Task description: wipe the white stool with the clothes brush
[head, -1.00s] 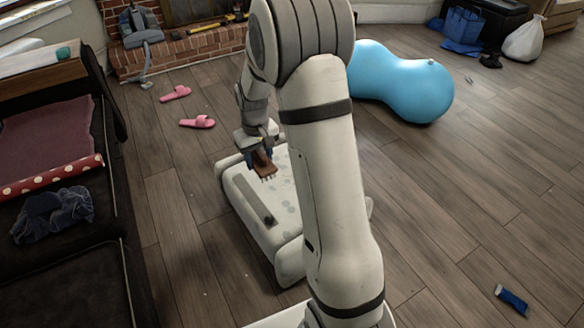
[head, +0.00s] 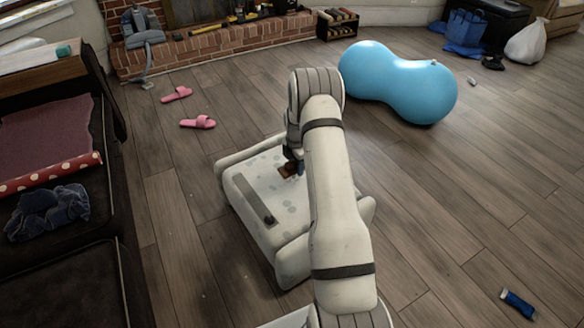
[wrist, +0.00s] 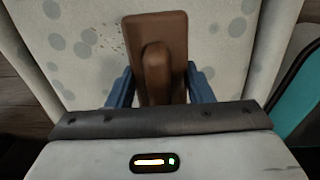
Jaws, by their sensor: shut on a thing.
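The white stool (head: 262,178), with grey spots on its top, stands on the floor in the middle of the head view; its spotted top (wrist: 225,55) fills much of the wrist view. My gripper (head: 291,160) is over the right far part of the stool top. It is shut on the brown clothes brush (wrist: 155,65), whose handle sits between the blue fingers. The brush shows small in the head view (head: 286,171). I cannot tell whether it touches the top. Small dark specks (wrist: 108,38) lie on the stool left of the brush. My arm hides part of the stool's right side.
A dark strip (head: 252,195) lies along the stool top. Pink slippers (head: 198,122) lie on the floor behind left, and a blue peanut-shaped ball (head: 400,80) behind right. A dark couch (head: 75,285) stands at left. The floor at right is mostly clear.

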